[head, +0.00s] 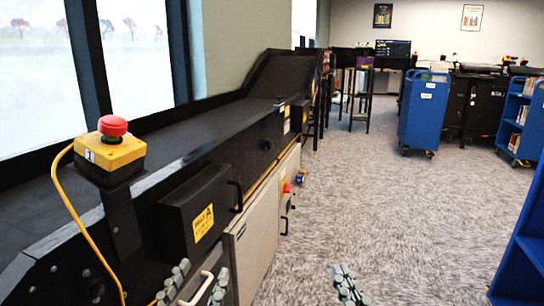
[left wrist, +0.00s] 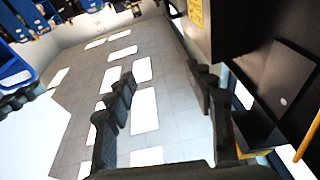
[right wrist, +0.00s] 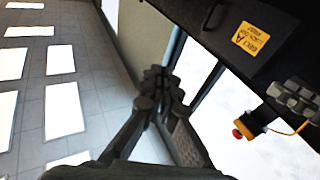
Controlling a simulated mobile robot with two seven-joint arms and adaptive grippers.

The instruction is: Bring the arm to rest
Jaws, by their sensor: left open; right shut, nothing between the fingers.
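My left gripper (head: 195,286) is at the bottom of the head view, beside the conveyor's cabinet side. Its two fingers stand apart, and the left wrist view (left wrist: 163,92) shows nothing between them. My right gripper (head: 345,286) is further right at the bottom edge, over the carpet. In the right wrist view (right wrist: 160,80) its fingertips meet and hold nothing. Both grippers touch no object that I can see. Most of both arms is out of the head view.
A black conveyor (head: 165,135) runs along the left wall. A red emergency button on a yellow box (head: 112,150) and a black box with a warning label (head: 200,215) stick out from it. Blue carts (head: 424,110) stand at the right. The carpet (head: 400,210) between is clear.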

